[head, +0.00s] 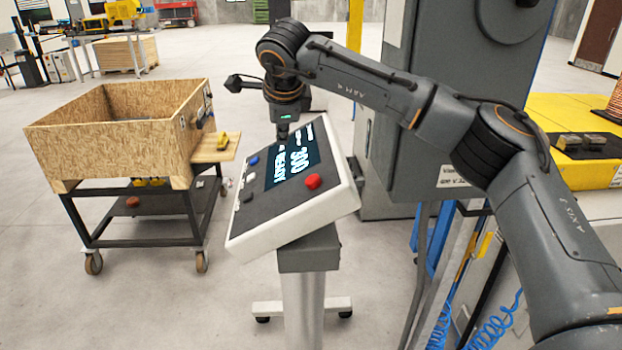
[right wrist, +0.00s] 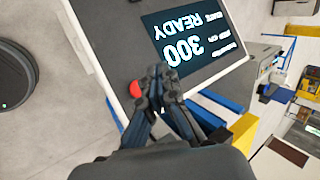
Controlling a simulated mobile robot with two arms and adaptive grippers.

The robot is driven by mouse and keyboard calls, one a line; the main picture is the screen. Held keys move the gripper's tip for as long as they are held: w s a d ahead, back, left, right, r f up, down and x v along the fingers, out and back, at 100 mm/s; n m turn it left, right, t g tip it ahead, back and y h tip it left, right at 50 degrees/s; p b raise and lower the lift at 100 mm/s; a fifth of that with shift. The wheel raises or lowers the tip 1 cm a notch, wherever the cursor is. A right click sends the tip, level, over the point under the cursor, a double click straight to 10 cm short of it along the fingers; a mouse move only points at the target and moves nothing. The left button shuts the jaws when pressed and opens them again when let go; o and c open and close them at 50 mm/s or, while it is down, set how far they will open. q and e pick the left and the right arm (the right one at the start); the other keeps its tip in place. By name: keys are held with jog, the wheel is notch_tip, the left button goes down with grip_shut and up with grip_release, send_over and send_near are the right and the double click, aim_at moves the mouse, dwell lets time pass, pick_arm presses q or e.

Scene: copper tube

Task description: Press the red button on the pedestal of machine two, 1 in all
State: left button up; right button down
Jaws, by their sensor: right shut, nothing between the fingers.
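The pedestal of machine two has a tilted control panel (head: 325,213) with a white rim and a dark face. The red button (head: 313,181) is a round knob near the panel's right edge; it also shows in the right wrist view (right wrist: 135,89), just left of my fingertips. My right gripper (head: 283,138) points down at the far upper edge of the panel in the head view. In the right wrist view my right gripper (right wrist: 163,82) is shut and empty, with its fingertips over the panel beside the button. I cannot tell the exact gap. My left gripper is not in view.
The panel's screen (head: 291,158) reads 300 and READY. Blue (head: 254,160) and white (head: 251,177) buttons sit left of it. A wooden crate (head: 110,135) on a wheeled cart stands left. A grey machine cabinet (head: 460,60) stands behind my right arm.

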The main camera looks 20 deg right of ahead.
aim_at(313, 182)
jog(key=shift+f, duration=0.1)
jog(key=d+f+b, duration=0.1)
jog(key=f+b, duration=0.1)
jog(key=d+f+b, duration=0.1)
jog(key=f, duration=0.1)
jog(key=s+d+f+b, duration=0.1)
jog(key=f+b, duration=0.1)
jog(key=shift+d+f+b, duration=0.15)
jog(key=shift+f+b, duration=0.05)
jog(key=shift+b, duration=0.1)
jog(key=shift+s+d+f+b, duration=0.15)
jog(key=shift+d+f+b, duration=0.3)
jog(key=shift+f, duration=0.1)
jog(key=shift+f, duration=0.1)
dwell(0.8)
jog(key=shift+d+f+b, duration=0.2)
jog(key=shift+b, duration=0.15)
